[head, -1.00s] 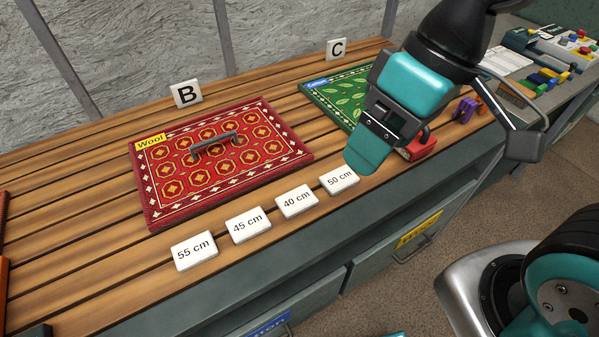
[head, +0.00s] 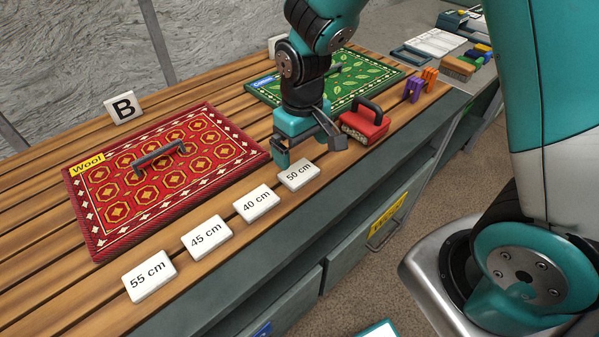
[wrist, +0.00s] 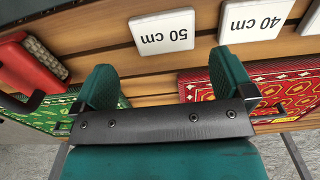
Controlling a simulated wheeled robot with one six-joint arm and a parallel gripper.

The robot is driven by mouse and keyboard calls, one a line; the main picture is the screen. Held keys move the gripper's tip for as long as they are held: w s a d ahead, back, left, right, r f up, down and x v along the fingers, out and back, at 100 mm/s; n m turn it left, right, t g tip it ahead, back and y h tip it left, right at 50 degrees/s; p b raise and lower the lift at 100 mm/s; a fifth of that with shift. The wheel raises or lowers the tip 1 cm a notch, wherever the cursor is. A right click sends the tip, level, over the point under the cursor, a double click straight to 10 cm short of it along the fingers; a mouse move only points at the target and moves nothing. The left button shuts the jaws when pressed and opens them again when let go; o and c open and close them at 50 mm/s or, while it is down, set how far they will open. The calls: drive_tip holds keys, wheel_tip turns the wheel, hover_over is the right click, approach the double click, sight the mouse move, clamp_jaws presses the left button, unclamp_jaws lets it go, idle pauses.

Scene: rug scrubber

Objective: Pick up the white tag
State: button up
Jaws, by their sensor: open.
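Several white tags with printed lengths lie in a row along the front of the slatted table. They read 55 cm (head: 149,276), 45 cm (head: 207,237), 40 cm (head: 256,203) and 50 cm (head: 299,175). My gripper (head: 300,150) points down just behind the 50 cm tag. In the wrist view my gripper (wrist: 170,85) is open and empty, with its teal fingers apart. The 50 cm tag (wrist: 162,30) lies just beyond the fingers there, and the 40 cm tag (wrist: 256,18) is to its right. The fingers touch no tag that I can see.
A red Wool rug panel (head: 125,200) with a handle lies left, beside the white B sign (head: 123,107). A green rug panel (head: 365,75) lies behind my gripper. A red scrubber (head: 364,122) with a dark handle stands close right, then purple and orange pieces (head: 421,85).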

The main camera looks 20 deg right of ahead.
sight(300, 173)
drive_tip(key=shift+a+f+p, duration=0.2)
drive_tip(key=shift+f+p, duration=0.15)
drive_tip(key=shift+f, duration=3.05)
drive_tip(key=c, duration=0.7)
